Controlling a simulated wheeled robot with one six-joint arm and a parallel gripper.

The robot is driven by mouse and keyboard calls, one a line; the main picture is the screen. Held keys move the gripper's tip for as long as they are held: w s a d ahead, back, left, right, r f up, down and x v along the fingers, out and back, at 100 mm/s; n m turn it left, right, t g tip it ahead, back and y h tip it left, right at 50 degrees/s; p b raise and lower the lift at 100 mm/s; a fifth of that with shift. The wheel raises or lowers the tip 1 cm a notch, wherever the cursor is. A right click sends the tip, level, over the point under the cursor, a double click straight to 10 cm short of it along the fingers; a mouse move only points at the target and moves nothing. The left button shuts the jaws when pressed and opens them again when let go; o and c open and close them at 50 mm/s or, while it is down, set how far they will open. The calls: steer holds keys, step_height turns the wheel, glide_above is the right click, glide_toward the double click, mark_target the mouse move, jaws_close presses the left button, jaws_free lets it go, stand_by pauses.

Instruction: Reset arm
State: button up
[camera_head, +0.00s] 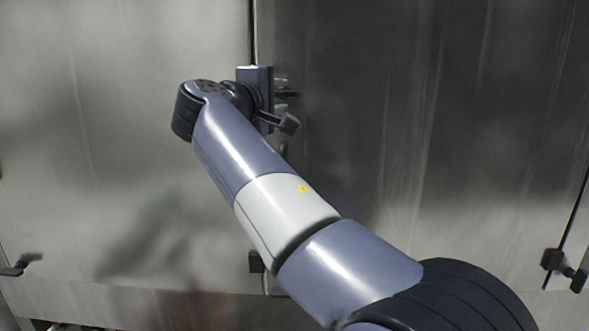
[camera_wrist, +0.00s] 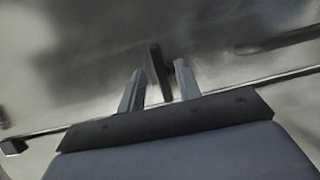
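My gripper (camera_wrist: 160,68) shows its two grey fingers spread apart in the wrist view. A short black handle (camera_wrist: 158,65) stands between the fingers in that view, with visible gaps on both sides; I cannot tell how deep it sits between them. In the head view my arm reaches up and left to the steel doors, and my gripper (camera_head: 288,87) is by the central seam, partly hidden by the wrist.
Large steel door panels (camera_head: 460,120) fill the head view. Black latches stand out at the lower left (camera_head: 20,265), lower middle (camera_head: 257,262) and lower right (camera_head: 560,265). A dark bar (camera_wrist: 280,41) shows at the right of the wrist view.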

mark_target(284, 94)
steer(key=b+v, duration=0.1)
steer(key=v, duration=0.6)
steer(key=p+x, duration=0.2)
steer(key=x, duration=0.9)
steer(key=shift+r+p, duration=0.1)
steer(key=shift+p, duration=0.3)
steer(key=shift+w+d+f+n+b, duration=0.15)
steer(key=shift+f+n+b, duration=0.15)
steer(key=shift+n+b, duration=0.15)
steer(key=shift+s+r+n+t+b, duration=0.2)
steer(key=shift+n+t+b, duration=0.3)
steer(key=shift+n, duration=0.55)
steer(key=shift+r+n+t, duration=0.25)
steer(key=shift+n+t, duration=0.35)
steer(key=shift+n, duration=0.6)
steer(key=shift+f, duration=0.1)
